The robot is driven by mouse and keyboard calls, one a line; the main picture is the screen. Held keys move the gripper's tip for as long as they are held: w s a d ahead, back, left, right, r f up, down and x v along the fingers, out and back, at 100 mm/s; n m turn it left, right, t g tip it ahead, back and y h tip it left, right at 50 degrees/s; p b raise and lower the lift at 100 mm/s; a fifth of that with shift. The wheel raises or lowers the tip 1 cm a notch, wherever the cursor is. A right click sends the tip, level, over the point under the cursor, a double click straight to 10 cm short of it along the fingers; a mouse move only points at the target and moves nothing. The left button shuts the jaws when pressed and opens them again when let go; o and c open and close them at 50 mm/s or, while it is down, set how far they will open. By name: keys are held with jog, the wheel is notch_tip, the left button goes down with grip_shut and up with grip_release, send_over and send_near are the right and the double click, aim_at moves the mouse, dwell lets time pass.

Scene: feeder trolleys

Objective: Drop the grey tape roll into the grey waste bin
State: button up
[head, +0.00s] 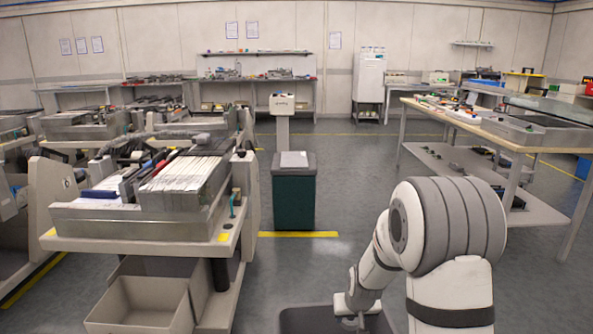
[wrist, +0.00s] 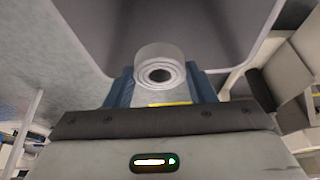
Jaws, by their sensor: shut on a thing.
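My gripper (wrist: 160,90) is shut on the grey tape roll (wrist: 150,55), which sits between the blue fingertips in the wrist view with its round hole facing the camera. In the head view my gripper (head: 350,318) is low at the bottom edge, and the roll cannot be made out there. A grey shape with a pale edge and rounded corner (wrist: 225,25) fills the space beyond the roll in the wrist view. A dark grey rounded shape (head: 300,319) lies beneath my gripper in the head view. I cannot tell for certain whether either is the waste bin.
A feeder trolley (head: 75,242) stands at left, with an open beige box (head: 145,305) low on it. A dark green box with a grey top (head: 294,205) stands ahead. A long workbench (head: 480,130) is at right. The floor between is clear.

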aim_at(351, 322)
notch_tip(351, 322, down, 4)
jog(key=shift+r+b, duration=0.25)
jog(key=shift+b, duration=0.65)
jog(key=o, duration=1)
jog(key=shift+p+v, duration=1.45)
jog(key=shift+v, duration=2.5)
